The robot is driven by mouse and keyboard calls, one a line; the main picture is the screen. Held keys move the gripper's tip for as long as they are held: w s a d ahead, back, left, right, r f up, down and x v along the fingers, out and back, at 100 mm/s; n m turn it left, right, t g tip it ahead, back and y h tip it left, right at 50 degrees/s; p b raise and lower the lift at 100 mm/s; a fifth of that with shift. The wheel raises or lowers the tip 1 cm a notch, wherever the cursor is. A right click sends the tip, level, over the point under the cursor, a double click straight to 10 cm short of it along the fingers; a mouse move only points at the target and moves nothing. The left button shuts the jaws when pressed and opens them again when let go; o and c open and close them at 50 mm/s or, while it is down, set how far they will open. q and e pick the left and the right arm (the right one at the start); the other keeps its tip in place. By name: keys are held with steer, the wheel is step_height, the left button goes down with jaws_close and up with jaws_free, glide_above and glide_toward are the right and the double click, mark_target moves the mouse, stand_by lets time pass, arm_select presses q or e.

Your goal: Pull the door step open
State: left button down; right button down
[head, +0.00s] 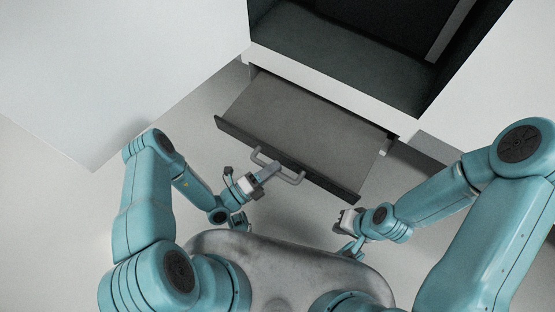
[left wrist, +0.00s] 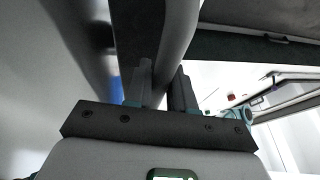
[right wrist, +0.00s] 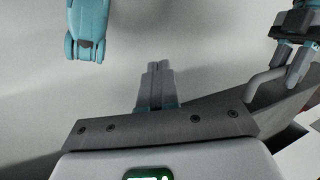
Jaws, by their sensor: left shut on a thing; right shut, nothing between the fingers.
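The door step (head: 300,118) is a flat grey panel with a dark front lip, sticking out from under the doorway in the head view. A light grey bar handle (head: 291,177) stands off its front lip. My left gripper (head: 268,172) is shut on the handle. In the left wrist view the handle (left wrist: 181,40) passes between the fingers (left wrist: 162,85), which partly hide it. My right gripper (head: 346,222) is shut and empty, in front of the lip's right part. In the right wrist view its fingers (right wrist: 158,75) are together, apart from the handle (right wrist: 265,82).
The dark doorway (head: 350,50) opens above the step, with a white sill (head: 330,88) between them. A white panel (head: 110,70) stands at the left, close to my left arm. The pale floor around the step's front is clear.

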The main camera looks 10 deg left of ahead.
stand_by(0.3)
arm_select(q)
steer(key=c, duration=1.1)
jaws_free()
steer(key=shift+o, duration=0.2)
steer(key=shift+s+a, duration=0.1)
steer(key=v, duration=1.6)
steer(key=shift+p, duration=0.35)
steer(key=shift+s, duration=0.15)
